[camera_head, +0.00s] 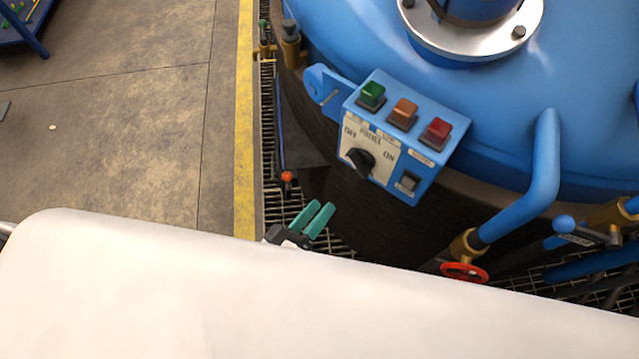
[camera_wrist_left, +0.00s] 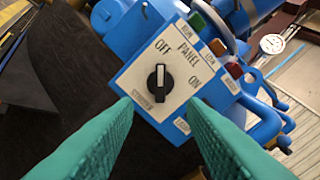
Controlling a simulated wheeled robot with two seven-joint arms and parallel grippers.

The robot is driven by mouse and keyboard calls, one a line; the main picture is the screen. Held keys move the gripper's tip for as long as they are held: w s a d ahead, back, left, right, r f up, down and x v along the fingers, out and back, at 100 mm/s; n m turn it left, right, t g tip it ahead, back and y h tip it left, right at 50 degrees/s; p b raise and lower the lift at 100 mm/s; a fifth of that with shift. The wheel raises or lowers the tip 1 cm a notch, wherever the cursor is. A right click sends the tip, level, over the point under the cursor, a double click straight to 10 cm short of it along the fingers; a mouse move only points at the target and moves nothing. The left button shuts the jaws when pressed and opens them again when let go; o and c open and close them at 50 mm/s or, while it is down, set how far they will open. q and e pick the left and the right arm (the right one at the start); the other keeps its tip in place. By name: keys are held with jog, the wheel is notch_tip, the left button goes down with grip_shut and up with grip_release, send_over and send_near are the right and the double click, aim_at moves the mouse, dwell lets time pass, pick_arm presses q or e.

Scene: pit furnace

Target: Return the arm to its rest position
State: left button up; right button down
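My left gripper (camera_head: 318,213) shows teal fingers just beyond a large white surface at the bottom of the head view. Its fingers are apart, with nothing between them. In the left wrist view the open fingertips (camera_wrist_left: 160,106) frame the lower part of the control panel, apart from the black knob. The blue control panel (camera_head: 428,174) is up and to the right of the gripper in the head view. Its black knob (camera_head: 361,161) sits between the OFF and ON labels; it also shows in the left wrist view (camera_wrist_left: 160,83). My right gripper is not in view.
The blue furnace vessel (camera_head: 590,60) fills the upper right. A blue pipe (camera_head: 535,185) and a red handwheel (camera_head: 464,272) stand right of the gripper. A small red-topped lever (camera_head: 287,177) is near it on the left. Concrete floor (camera_head: 130,130) lies open beyond the yellow line (camera_head: 244,120).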

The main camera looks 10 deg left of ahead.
pick_arm(q)
jog(key=shift+f, duration=0.1)
jog(key=s+a+f+m+g+y, duration=0.2)
jog(key=a+f+g, duration=0.15)
jog(key=f, duration=0.95)
jog(key=s+a+f+m+g+y, duration=0.1)
jog(key=a+f+m+g+y, duration=0.2)
jog(key=f, duration=1.1)
jog(key=s+a+f+g+y, duration=0.1)
jog(key=s+a+f+g, duration=0.3)
jog(key=s+f, duration=0.4)
jog(key=s+a+f+m+g+y, duration=0.1)
jog(key=s+a+f+g, duration=0.3)
jog(key=s+a+f, duration=0.3)
jog(key=s+f, duration=0.2)
jog(key=s, duration=0.2)
jog(key=shift+s+f+g+y, duration=0.2)
jog(key=shift+f+g+y, duration=0.1)
jog(key=shift+g+y, duration=0.1)
